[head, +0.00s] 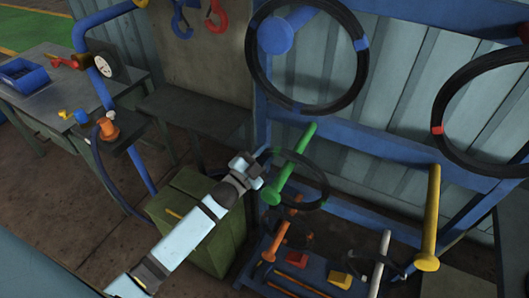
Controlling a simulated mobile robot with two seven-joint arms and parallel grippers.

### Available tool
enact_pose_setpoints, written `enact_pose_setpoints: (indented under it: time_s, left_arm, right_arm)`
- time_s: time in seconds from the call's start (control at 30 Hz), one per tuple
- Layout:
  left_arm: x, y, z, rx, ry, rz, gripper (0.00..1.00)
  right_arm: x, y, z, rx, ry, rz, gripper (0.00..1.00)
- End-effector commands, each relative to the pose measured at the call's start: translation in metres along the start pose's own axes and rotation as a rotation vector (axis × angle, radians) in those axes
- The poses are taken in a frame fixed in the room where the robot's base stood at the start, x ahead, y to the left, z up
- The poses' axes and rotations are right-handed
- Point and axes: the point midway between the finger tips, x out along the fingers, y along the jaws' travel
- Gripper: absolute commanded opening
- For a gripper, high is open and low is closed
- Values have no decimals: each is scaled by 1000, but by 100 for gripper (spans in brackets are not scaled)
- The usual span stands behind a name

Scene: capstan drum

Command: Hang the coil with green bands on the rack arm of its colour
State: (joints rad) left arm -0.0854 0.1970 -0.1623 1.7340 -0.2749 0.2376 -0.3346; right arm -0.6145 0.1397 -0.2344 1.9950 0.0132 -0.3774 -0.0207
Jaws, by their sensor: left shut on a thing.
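The coil with green bands (327,187) is a thin dark ring at the middle of the head view. My left gripper (262,158) is shut on its left edge. The green rack arm (296,158) slants down toward me and ends in a round green knob. In the picture the green arm crosses the coil's outline. The coil looks to be around the arm, but its depth along the arm is hard to tell. Part of the coil is hidden by the gripper and the green arm. My right gripper is not in view.
A coil with blue bands (362,73) hangs on the blue arm (277,35). A coil with a red band (438,117) is at right. Yellow (432,215), white (380,262) and orange (276,240) arms stick out nearby. A green crate (215,235) stands below my left arm.

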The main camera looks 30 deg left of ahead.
Motion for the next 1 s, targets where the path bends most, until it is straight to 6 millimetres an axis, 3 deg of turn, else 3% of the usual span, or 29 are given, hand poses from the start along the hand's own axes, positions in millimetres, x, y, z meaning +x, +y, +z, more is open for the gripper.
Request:
enact_pose_setpoints:
  time_s: [0.67,0.7,0.8,1.0]
  left_arm:
    - [-1,3,2,-2,3,-3,0]
    - [-1,3,3,-1,3,-2,35]
    - [-1,3,3,-1,2,-2,55]
    - [-2,6,5,1,-3,3,55]
  right_arm:
    - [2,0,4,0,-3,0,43]
    - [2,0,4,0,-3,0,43]
    - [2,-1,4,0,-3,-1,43]
    - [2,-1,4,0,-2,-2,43]
